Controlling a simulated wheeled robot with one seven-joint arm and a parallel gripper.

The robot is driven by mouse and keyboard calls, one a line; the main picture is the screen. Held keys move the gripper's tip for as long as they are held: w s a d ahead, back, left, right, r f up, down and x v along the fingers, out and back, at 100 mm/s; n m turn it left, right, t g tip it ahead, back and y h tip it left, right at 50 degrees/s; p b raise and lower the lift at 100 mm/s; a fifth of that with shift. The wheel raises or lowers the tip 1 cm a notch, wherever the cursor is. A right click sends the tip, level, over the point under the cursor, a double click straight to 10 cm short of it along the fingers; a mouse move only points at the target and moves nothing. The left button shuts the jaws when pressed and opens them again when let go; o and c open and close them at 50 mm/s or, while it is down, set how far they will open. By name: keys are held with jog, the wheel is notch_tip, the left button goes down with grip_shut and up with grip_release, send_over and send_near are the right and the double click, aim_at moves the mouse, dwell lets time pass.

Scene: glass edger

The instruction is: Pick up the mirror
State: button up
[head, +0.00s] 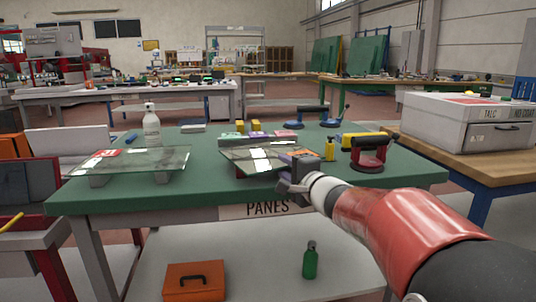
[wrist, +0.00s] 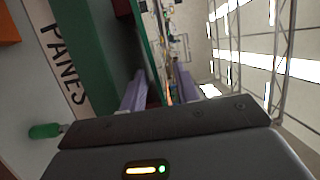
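The mirror (head: 252,157) is a dark-edged reflective pane lying near the front middle of the green table (head: 205,190), with bright reflections on its face. My gripper (head: 297,168) is at its front right corner in the head view, covering part of that edge. In the wrist view the two grey-purple fingers (wrist: 160,88) stand apart with a gap between them. A thin edge shows in that gap, but I cannot tell whether either finger touches the mirror.
A clear glass pane (head: 130,160) rests on blocks at the left, near a spray bottle (head: 151,128). A red suction lifter (head: 370,152) and a yellow bottle (head: 330,149) stand right of the mirror. An orange box (head: 195,284) and a green bottle (head: 310,262) are on the lower shelf.

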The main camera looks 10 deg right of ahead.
aim_at(280, 163)
jog(key=x, duration=0.2)
jog(key=p+x, duration=0.1)
jog(key=x, duration=0.1)
jog(key=shift+w+d+f, duration=0.1)
jog(key=shift+d+f, duration=0.1)
jog(key=shift+d, duration=0.05)
grip_shut()
dwell(1.0)
jog(key=shift+r, duration=0.1)
